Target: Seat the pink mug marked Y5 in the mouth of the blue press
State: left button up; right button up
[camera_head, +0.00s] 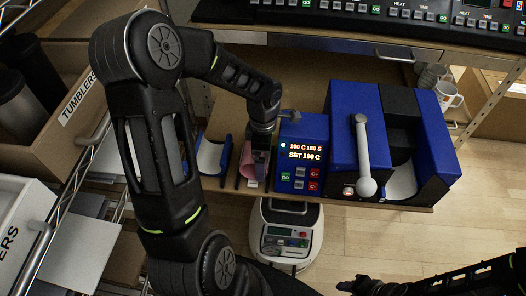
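The pink mug (247,167) is at the shelf's front edge, left of the control box, and partly hidden by my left gripper. Any Y5 mark on it is too small to read. My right gripper (358,285) is low at the bottom edge, away from everything.
A blue control box (303,155) with a lit display stands between mug and press. A blue curved piece with white lining (212,158) is left of the mug. White mugs (447,96) stand behind the press. A scale-like device (286,236) is below the shelf edge.

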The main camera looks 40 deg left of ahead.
pick_arm(q)
jog(key=shift+c, duration=0.2)
jog(key=c, duration=1.5)
jog(key=shift+r, duration=0.15)
jog(key=shift+r+p, duration=1.25)
jog(key=shift+r, duration=1.3)
